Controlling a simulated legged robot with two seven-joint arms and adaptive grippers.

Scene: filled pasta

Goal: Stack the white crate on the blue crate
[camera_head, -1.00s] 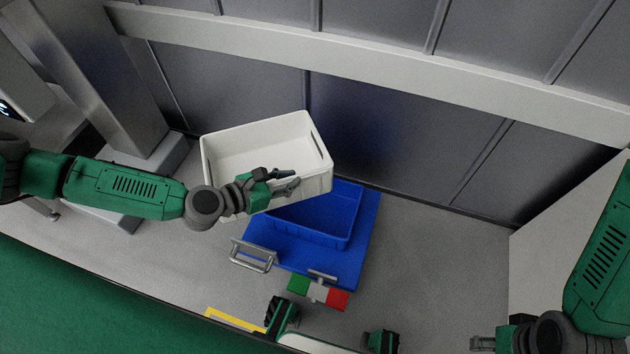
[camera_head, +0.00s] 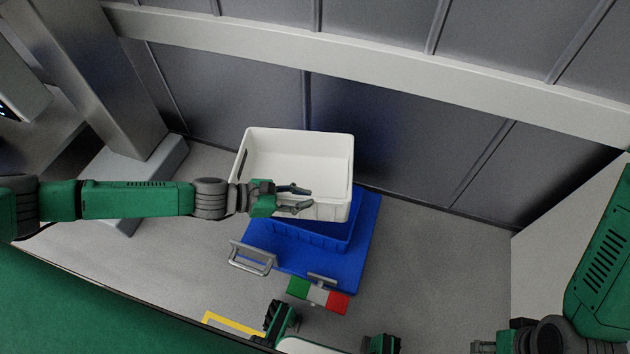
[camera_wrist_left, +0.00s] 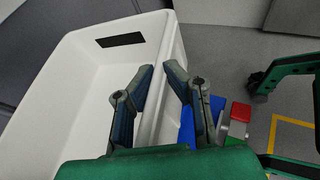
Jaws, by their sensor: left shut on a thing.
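The white crate (camera_head: 300,160) is upright and empty, above the blue crate (camera_head: 318,236) in the head view. It covers most of the blue crate, so I cannot tell whether the two touch. The blue crate sits on a blue platform (camera_head: 350,265). My left gripper (camera_head: 302,199) is shut on the white crate's near wall. In the left wrist view, its fingers (camera_wrist_left: 160,85) straddle the white wall (camera_wrist_left: 120,70). My right gripper (camera_head: 480,347) is at the bottom right edge, away from both crates; its fingers are too cut off to read.
A grey wall (camera_head: 400,150) stands behind. A metal column (camera_head: 95,80) is at the left. Grey floor (camera_head: 440,265) is free on the right.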

